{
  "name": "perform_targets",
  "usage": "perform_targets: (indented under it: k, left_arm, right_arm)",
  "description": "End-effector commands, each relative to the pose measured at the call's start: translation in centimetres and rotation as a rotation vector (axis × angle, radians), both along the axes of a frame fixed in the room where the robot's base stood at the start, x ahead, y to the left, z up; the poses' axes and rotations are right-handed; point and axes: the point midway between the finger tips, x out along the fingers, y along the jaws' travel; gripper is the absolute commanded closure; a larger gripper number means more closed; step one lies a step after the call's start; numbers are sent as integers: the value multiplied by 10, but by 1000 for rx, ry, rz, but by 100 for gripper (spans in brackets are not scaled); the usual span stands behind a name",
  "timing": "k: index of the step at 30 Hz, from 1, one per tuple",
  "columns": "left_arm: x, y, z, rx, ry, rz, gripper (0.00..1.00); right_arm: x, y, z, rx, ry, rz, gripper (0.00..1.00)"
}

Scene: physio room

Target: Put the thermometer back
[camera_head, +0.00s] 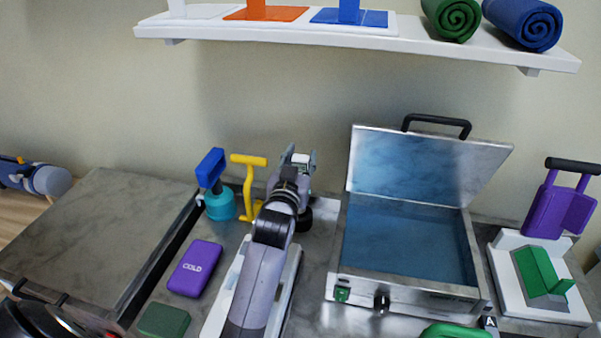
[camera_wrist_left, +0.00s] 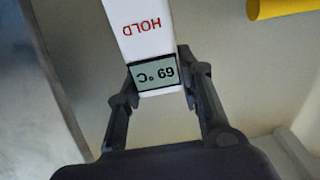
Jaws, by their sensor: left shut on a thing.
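The thermometer (camera_wrist_left: 147,28) is white, with red HOLD lettering and a grey display that reads 69 °C, upside down in the left wrist view. My left gripper (camera_wrist_left: 157,72) is shut on it around the display end. In the head view my left gripper (camera_head: 302,160) is raised near the back wall, between the yellow-handled item and the open metal case. The thermometer is mostly hidden there; only a small white patch shows between the fingers. Its far end is cut off in the wrist view. My right gripper is not in view.
The open metal case (camera_head: 345,283), with a blue interior, stands right of my arm. Left are a purple COLD pack (camera_head: 195,268), a teal pot (camera_head: 220,205) and a yellow-handled item (camera_head: 248,185). A purple item (camera_head: 560,205) stands far right. A shelf (camera_head: 400,38) runs above.

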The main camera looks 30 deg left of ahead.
Motion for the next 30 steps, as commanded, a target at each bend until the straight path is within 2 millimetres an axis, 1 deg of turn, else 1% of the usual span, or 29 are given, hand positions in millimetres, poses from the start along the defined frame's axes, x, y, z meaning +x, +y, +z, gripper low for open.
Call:
perform_targets:
  k: [6,9,13,18,21,22,30]
  left_arm:
    - [0,0,-31,1,4,1,100]
    - [0,0,-41,0,3,1,100]
    - [0,0,-44,1,0,0,100]
    - [0,0,-44,1,0,0,100]
    - [0,0,-47,1,1,0,100]
    - [0,0,-47,1,1,0,65]
    - [0,0,-46,0,2,0,47]
  right_arm:
    - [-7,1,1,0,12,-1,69]
    - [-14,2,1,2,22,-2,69]
    - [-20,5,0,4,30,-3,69]
    - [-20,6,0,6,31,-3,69]
    - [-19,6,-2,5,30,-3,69]
    - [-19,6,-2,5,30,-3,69]
    - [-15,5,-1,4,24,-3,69]
